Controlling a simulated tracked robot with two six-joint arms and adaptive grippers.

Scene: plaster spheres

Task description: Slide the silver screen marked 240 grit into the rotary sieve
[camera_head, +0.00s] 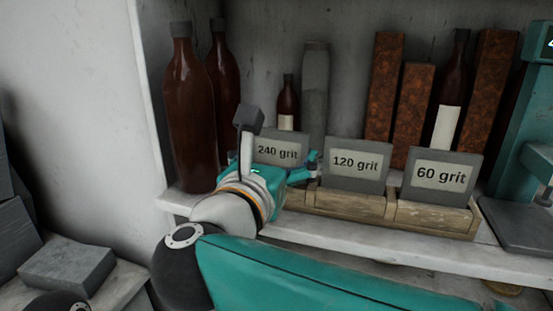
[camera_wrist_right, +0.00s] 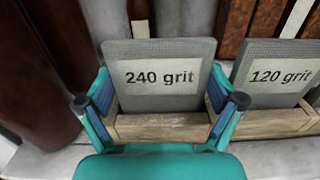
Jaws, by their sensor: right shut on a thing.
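The silver-grey screen marked 240 grit (camera_head: 280,151) stands upright in the left slot of a wooden rack (camera_head: 345,200). In the right wrist view its label on the screen (camera_wrist_right: 158,52) faces me and reads clearly. My right gripper (camera_head: 272,172) reaches in from the front, with one teal finger at each side edge of this screen. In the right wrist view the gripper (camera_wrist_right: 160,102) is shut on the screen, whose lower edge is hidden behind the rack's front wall. The rotary sieve cannot be made out for certain. My left gripper is not in view.
Screens marked 120 grit (camera_head: 355,164) and 60 grit (camera_head: 441,178) stand to the right in the same rack. Brown bottles (camera_head: 190,110) stand close on the left. Rusty bars (camera_head: 384,85) and more bottles are behind. A teal machine (camera_head: 522,120) stands at the right.

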